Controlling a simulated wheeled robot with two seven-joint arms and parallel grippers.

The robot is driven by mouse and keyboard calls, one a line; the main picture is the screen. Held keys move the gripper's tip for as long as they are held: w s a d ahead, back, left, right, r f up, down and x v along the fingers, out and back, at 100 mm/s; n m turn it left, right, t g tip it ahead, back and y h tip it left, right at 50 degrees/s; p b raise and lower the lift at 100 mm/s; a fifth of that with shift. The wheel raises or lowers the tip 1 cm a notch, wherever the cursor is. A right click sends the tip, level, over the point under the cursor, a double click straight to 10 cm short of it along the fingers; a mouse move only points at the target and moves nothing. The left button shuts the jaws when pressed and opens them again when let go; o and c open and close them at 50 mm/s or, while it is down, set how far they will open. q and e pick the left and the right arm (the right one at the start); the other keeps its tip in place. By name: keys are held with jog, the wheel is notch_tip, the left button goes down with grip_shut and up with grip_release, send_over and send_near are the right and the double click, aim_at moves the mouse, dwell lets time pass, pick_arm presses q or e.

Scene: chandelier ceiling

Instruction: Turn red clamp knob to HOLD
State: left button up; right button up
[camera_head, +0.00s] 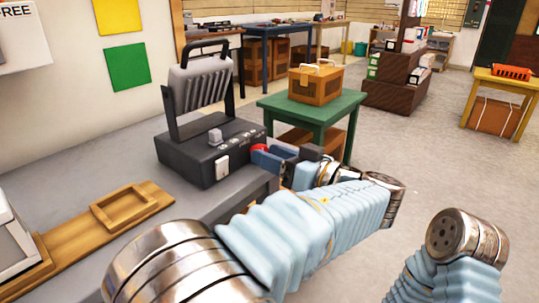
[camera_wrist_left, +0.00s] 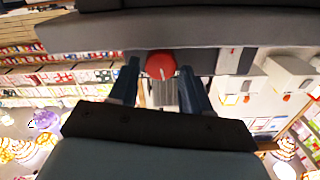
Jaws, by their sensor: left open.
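My left gripper (camera_wrist_left: 160,72) is open, with one blue finger on either side of the knob. I cannot tell whether the fingers touch it. Any HOLD label is not readable. My right arm shows at the lower right of the head view, but its gripper does not.
The machine stands on a grey bench (camera_head: 120,150), with a wooden tray (camera_head: 124,207) on the left. A green table (camera_head: 318,107) with an orange-brown box (camera_head: 316,85) stands behind my left arm. Open floor (camera_head: 410,150) lies to the right.

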pick_arm(q)
jog(key=v, duration=1.3)
